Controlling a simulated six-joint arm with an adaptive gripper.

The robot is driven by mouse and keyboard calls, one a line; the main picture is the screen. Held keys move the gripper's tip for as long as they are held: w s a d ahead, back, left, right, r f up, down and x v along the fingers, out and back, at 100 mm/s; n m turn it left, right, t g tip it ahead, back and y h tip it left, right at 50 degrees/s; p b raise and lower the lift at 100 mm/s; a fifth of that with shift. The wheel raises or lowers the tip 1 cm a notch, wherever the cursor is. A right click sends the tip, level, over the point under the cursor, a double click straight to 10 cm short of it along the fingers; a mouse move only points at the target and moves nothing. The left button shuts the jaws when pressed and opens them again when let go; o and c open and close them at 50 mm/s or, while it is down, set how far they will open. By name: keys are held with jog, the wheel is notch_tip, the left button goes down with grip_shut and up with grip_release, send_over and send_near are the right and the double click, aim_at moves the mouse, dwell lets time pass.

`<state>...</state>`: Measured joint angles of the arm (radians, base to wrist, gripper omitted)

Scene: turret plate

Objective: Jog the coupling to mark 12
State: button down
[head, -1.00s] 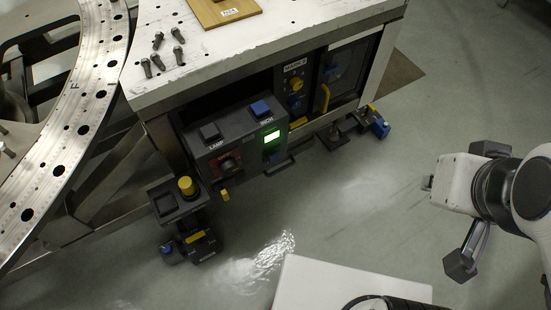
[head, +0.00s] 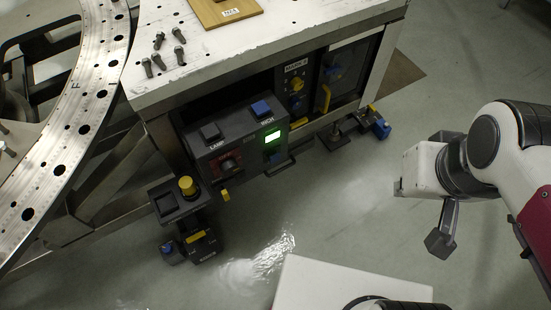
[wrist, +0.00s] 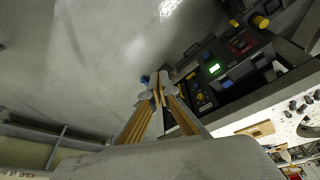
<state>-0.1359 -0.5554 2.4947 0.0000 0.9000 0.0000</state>
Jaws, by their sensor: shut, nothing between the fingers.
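A large metal ring plate (head: 72,100) with holes, fine edge marks and a letter F curves along the left of the head view. I cannot make out a mark 12 or tell which part is the coupling. A dark control box (head: 235,133) under the bench has a black LAMP button (head: 211,131), a blue button (head: 261,109) labelled INCH, a lit green display (head: 272,136) and a red-backed knob (head: 229,165). The display also shows in the wrist view (wrist: 214,68). My gripper (wrist: 158,82) is shut and empty, away from the box over open floor.
A white bench top (head: 280,48) carries several dark bolts (head: 159,41) and a wooden board (head: 225,10). A pedestal with a yellow button (head: 187,185) stands left of the box. A yellow handle (head: 323,98) sticks out from the bench front. A white surface (head: 340,284) lies low in front.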

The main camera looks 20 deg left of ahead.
jog(key=w+a+f+n+g, duration=0.1)
jog(key=a+f+g, duration=0.1)
jog(key=a+f, duration=0.7)
jog(key=w+a+f+n+g, duration=0.15)
jog(key=a+f, duration=0.35)
jog(key=f, duration=0.8)
jog(key=w+a+f+n+g, duration=0.1)
jog(key=a+f, duration=0.6)
jog(key=f, duration=0.3)
notch_tip(320, 180, down, 25)
jog(key=t+h, duration=0.1)
jog(key=t, duration=0.4)
jog(key=w+d+t, duration=0.3)
jog(key=w+t, duration=0.4)
jog(key=w, duration=0.2)
jog(key=w+a+r+t+y, duration=0.1)
jog(key=w+a+r+t, duration=0.1)
jog(key=r, duration=0.6)
jog(key=w+t, duration=0.1)
jog(key=w, duration=0.1)
jog(key=shift+w+a+n+t, duration=0.2)
jog(key=shift+w+n+t, duration=0.15)
jog(key=shift+w, duration=0.05)
